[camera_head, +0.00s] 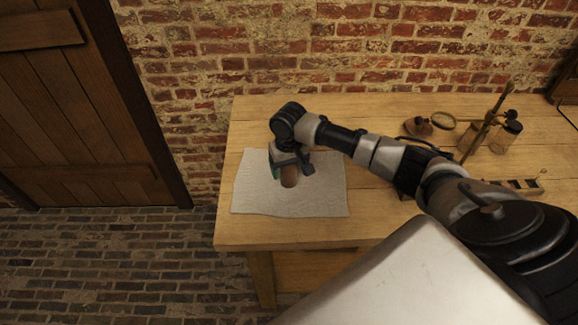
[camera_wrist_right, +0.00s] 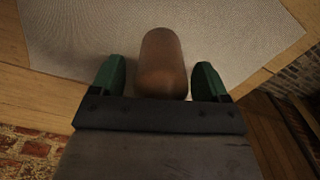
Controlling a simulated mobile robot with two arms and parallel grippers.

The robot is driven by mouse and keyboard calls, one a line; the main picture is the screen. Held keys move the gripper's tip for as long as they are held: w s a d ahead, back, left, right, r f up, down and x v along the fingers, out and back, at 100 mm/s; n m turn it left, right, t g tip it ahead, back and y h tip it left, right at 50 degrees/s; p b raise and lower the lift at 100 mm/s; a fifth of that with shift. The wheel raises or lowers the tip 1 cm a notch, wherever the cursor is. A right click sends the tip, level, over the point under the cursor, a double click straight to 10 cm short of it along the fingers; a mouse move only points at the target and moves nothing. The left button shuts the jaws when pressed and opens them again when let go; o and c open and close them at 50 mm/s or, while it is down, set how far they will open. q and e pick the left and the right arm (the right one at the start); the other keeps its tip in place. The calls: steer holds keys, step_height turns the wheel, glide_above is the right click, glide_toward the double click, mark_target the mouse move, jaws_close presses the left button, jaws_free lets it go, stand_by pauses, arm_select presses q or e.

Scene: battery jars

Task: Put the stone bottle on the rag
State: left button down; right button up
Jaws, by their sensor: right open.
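The stone bottle (camera_head: 289,177) is a brown rounded vessel standing over the pale grey rag (camera_head: 320,199) at the left end of the table. It also shows in the right wrist view (camera_wrist_right: 162,62), between the two green fingertips. My right gripper (camera_head: 288,172) is at the bottle, and in the right wrist view (camera_wrist_right: 160,80) its fingers are open with a gap on each side of the bottle. The rag (camera_wrist_right: 90,30) spreads beneath the bottle in that view. The bottle's base is hard to make out. My left gripper is not in view.
The wooden table (camera_head: 240,235) stands against a brick wall. At its right are a brown object with a round lens (camera_head: 420,126), a stand (camera_head: 485,120), a glass jar (camera_head: 506,137) and a small rack (camera_head: 525,185). My right arm crosses the tabletop. The table's back left is clear.

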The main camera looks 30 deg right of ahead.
steer(key=shift+r, duration=0.15)
step_height(320, 180, up, 12)
steer(key=shift+r, duration=0.25)
steer(key=shift+w+d, duration=0.1)
stand_by(0.4)
